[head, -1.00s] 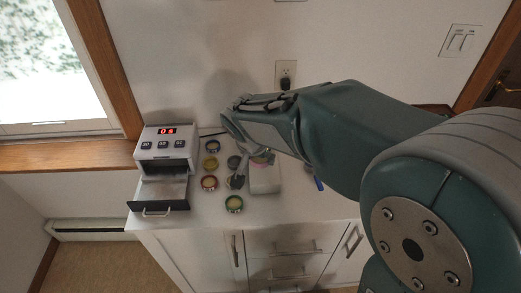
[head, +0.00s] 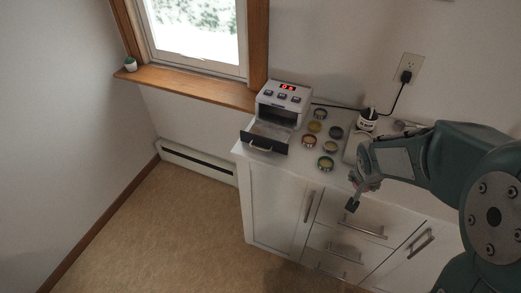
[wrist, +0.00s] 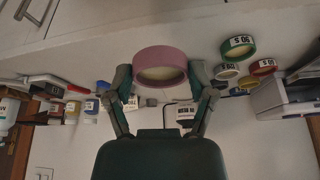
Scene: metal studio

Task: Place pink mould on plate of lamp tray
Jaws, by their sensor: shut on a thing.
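The pink mould (wrist: 160,66), a round ring with a pale filling, is between the fingertips of my gripper (wrist: 160,80) in the wrist view. My gripper is shut on it. In the head view my gripper (head: 362,184) hangs in front of the cabinet's front edge, right of the lamp, and the mould is mostly hidden by the fingers. The lamp (head: 284,95) is a white box with a red display and three buttons. Its tray (head: 265,142) is pulled out, with a metal plate (head: 271,131) that looks empty.
Several coloured ring moulds, including a green one (head: 326,162) and a red one (head: 309,140), stand on the white cabinet (head: 258,157) between lamp and gripper. A white box (head: 355,147), a labelled jar (head: 368,119) and a black cord are behind. Open floor (head: 180,230) lies at front left.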

